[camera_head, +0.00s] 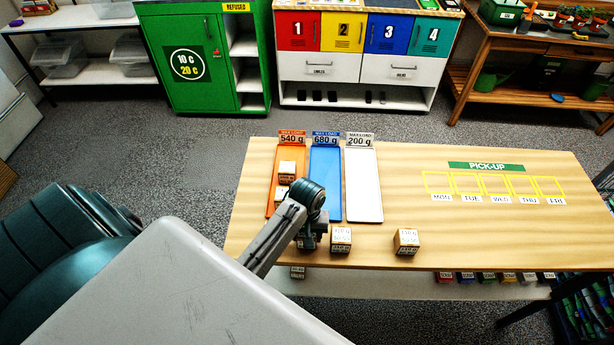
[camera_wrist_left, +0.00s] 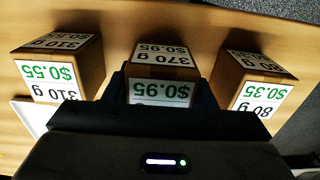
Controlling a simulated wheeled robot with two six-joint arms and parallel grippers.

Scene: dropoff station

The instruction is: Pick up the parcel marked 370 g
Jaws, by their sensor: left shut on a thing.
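The parcel marked 370 g (camera_wrist_left: 163,92) is a brown box with white labels, also reading $0.95, seen upside down in the left wrist view. My left gripper (camera_wrist_left: 162,86) is shut on it, with a dark finger on each side. In the head view, my left gripper (camera_head: 314,232) is at the table's front edge, and the arm partly hides the held parcel (camera_head: 309,243). I cannot tell whether it touches the table. My right gripper is not in view.
A 310 g parcel (camera_wrist_left: 62,68) and an 80 g parcel (camera_wrist_left: 250,85) stand close on either side. Another parcel (camera_head: 406,242) stands farther right. Behind are orange (camera_head: 272,205), blue (camera_head: 326,185) and white (camera_head: 364,185) trays; parcels sit on the orange one. The table's middle right is clear.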

